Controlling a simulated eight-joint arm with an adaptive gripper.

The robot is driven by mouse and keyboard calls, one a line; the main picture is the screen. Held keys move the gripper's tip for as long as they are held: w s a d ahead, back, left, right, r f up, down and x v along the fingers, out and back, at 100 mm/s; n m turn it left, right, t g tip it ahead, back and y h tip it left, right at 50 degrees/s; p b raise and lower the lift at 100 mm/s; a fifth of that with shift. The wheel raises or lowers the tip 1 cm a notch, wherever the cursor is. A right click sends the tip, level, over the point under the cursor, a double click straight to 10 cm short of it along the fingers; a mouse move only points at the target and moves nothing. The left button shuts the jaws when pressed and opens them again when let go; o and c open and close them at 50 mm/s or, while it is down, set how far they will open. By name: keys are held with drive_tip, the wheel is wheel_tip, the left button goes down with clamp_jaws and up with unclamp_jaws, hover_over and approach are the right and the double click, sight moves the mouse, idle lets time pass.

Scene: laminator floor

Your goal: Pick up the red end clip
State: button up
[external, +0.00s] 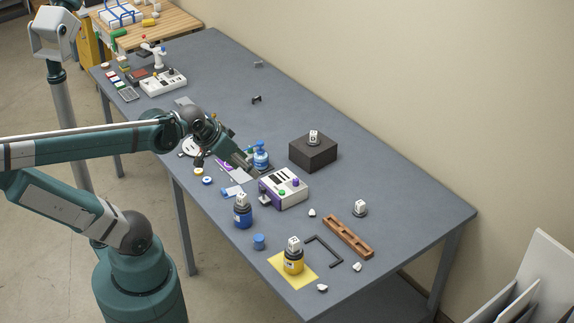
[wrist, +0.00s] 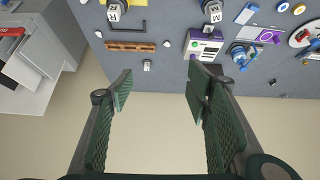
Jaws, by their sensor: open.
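I cannot make out a red end clip for certain. In the wrist view a small red piece (wrist: 302,36) shows on a white disc (wrist: 312,29) at the right edge; it is too small to identify. The external view shows part of the white disc (external: 187,148) beside my arm, but I see no red piece on it there. My gripper (external: 243,160) is over the middle of the table, close to a blue bottle (external: 261,154). In the wrist view my gripper (wrist: 160,90) has its fingers wide apart with nothing between them.
A white and purple device (external: 284,190) and a dark box (external: 313,153) with a labelled white block stand near my gripper. Blue (external: 243,215) and yellow (external: 293,258) jars and a brown rack (external: 348,236) are toward the near end. The table's wall side is mostly clear.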

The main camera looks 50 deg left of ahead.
drive_tip(key=w+a+f+n+g+b, duration=0.1)
drive_tip(key=w+a+f+n, duration=0.15)
drive_tip(key=w+a, duration=0.6)
drive_tip(key=w+a+f+n+g+y, duration=0.15)
drive_tip(key=w+a+n, duration=0.3)
drive_tip(key=a, duration=0.65)
drive_tip(key=w+a+f+n+g+b, duration=0.1)
drive_tip(key=w+a+n+g, duration=0.15)
drive_tip(key=w+a, duration=0.6)
drive_tip(key=s+a+f+n, duration=0.1)
drive_tip(key=a+f+n, duration=0.1)
drive_tip(key=a+f, duration=0.5)
drive_tip(key=s+a+f+n+g+h+b, duration=0.1)
drive_tip(key=a+f+n, duration=0.2)
drive_tip(key=a+f, duration=0.5)
drive_tip(key=s+a+f+n+g+b, duration=0.1)
drive_tip(key=a+f, duration=0.7)
drive_tip(key=a, duration=1.3)
drive_tip(key=shift+s+f+n+h, duration=0.2)
drive_tip(key=shift+s+n+h, duration=0.25)
drive_tip(key=shift+n, duration=0.6)
drive_tip(key=shift+s+a+f, duration=0.15)
drive_tip(key=shift+s+a, duration=0.05)
drive_tip(key=shift+f, duration=0.1)
drive_tip(key=shift+f, duration=1.15)
